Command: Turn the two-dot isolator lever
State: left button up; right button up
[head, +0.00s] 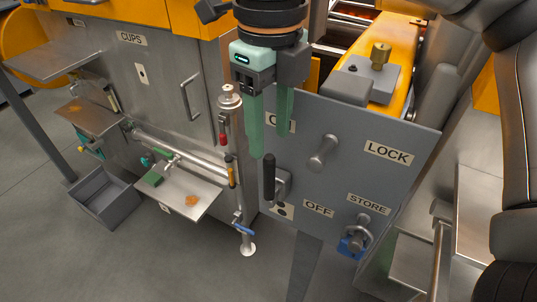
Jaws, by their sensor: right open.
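The isolator lever has a black upright handle (269,177) on a metal pivot, low on the left of the grey panel (345,125). A small white plate with dark dots (281,211) sits just below it, partly covered. An OFF label (318,209) is to the lever's lower right. Another label above it, starting with O, is partly hidden by a green finger. My right gripper (270,143) points down above the lever, its two green fingers apart and nothing between them. The fingertips are close above the handle in the picture; I cannot tell whether they touch. My left gripper is not in view.
A metal peg (323,153) sticks out near the LOCK label (388,152). A blue padlock (352,244) hangs under the STORE label (368,203). Left of the panel are a red-handled valve (223,136), a yellow handle (232,173) and a drip tray (176,193).

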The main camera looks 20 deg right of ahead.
aim_at(269, 155)
notch_tip(269, 155, down, 6)
jog(key=shift+c, duration=0.2)
grip_shut()
dwell(0.4)
jog(key=shift+w, duration=0.1)
dwell(0.9)
